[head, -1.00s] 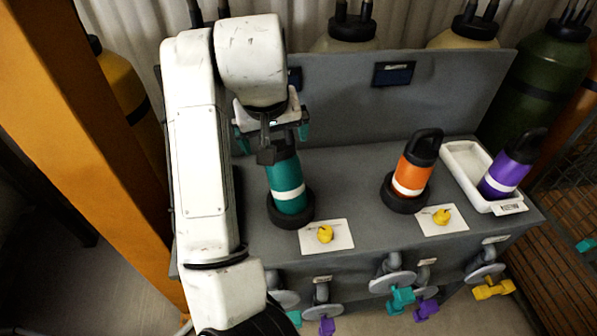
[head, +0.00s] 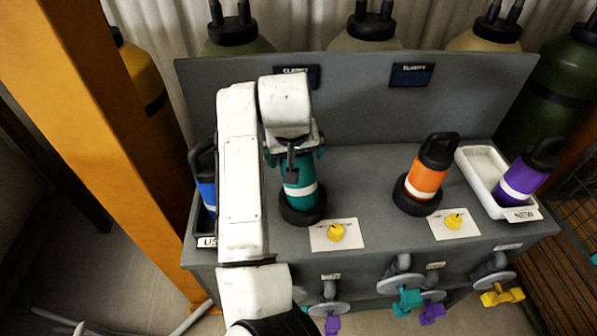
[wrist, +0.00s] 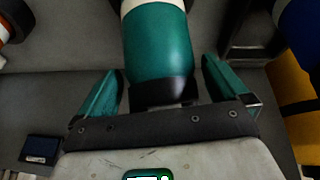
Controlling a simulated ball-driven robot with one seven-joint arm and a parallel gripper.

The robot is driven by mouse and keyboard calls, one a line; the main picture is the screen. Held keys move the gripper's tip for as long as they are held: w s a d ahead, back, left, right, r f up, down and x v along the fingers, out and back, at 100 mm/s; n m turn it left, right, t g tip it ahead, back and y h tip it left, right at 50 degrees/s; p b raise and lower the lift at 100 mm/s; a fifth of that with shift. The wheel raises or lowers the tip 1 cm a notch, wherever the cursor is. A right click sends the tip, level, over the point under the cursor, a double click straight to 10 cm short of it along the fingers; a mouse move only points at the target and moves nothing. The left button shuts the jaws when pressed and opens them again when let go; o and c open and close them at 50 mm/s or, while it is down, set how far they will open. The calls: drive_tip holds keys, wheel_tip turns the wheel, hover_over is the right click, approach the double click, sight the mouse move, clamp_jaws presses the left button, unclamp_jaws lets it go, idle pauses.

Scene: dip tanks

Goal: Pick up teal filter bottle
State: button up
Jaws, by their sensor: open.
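The teal filter bottle (head: 301,187) with a white band stands in a black ring holder on the grey bench, left of centre in the head view. Its top is hidden behind my gripper (head: 294,155). In the wrist view the teal filter bottle (wrist: 158,50) lies between the two teal fingers of my gripper (wrist: 160,85). The fingers are spread, with a visible gap on each side of the bottle. The bottle's black neck is close to the palm.
An orange bottle (head: 427,170) stands in another ring. A purple bottle (head: 524,176) leans in a white tray (head: 481,164) marked NEW. A blue bottle (head: 207,192) is partly behind my arm. Yellow knobs (head: 336,232) sit on white plates in front. A grey back panel (head: 350,105) rises behind.

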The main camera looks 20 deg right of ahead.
drive_tip(key=shift+r, duration=0.1)
drive_tip(key=c, duration=1.8)
drive_tip(key=shift+r, duration=0.15)
